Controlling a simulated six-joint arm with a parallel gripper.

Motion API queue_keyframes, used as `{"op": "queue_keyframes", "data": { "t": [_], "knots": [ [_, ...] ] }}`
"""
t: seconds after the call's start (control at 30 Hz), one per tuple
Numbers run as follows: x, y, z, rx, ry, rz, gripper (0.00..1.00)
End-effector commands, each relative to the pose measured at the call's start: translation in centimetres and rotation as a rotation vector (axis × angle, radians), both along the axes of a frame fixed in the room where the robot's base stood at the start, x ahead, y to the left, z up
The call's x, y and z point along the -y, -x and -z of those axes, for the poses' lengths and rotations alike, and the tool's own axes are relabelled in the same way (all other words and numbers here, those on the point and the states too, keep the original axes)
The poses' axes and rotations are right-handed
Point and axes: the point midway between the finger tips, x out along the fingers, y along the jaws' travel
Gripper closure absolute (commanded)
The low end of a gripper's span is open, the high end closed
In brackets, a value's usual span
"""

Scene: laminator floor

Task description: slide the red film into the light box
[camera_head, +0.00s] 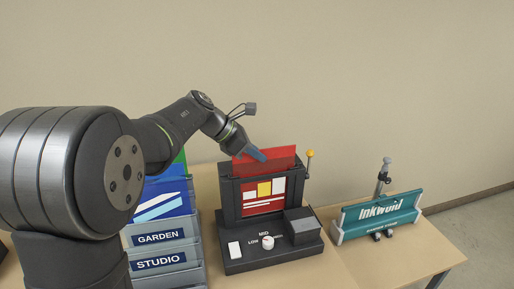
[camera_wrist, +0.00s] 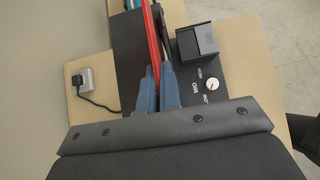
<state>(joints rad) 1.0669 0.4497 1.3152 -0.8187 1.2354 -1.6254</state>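The red film (camera_head: 280,158) stands upright at the top of the black light box (camera_head: 228,207), partly above its frame. Its lower part appears to be inside the box, where the lit front panel looks red. My gripper (camera_head: 258,155) is at the film's upper left edge. In the wrist view, the blue fingertips of my gripper (camera_wrist: 158,88) close on the near end of the red film (camera_wrist: 153,45), which runs away from me as a thin red strip. The light box (camera_wrist: 128,60) lies below it in that view. How deep the film sits is hidden.
The light box has a white switch (camera_head: 234,249), a white knob (camera_head: 268,242) and a yellow-tipped lever (camera_head: 310,154). A rack labelled GARDEN and STUDIO (camera_head: 160,250) stands at left. A teal Inkwoid holder (camera_head: 378,217) stands at right. A plug in a socket (camera_wrist: 82,79) shows beside the box.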

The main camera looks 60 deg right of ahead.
Motion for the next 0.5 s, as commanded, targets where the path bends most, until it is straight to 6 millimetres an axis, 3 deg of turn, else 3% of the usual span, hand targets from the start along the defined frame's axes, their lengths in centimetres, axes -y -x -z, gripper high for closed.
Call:
{"op": "queue_keyframes", "data": {
  "t": [0.33, 0.47, 0.5],
  "knots": [
    [0.01, -0.02, 0.29, 0.0, 0.0, -0.001, 1.0],
    [0.0, -0.01, 0.29, 0.0, 0.0, -0.001, 0.71],
    [0.01, -0.02, 0.29, 0.0, 0.0, -0.001, 0.71]
  ]
}}
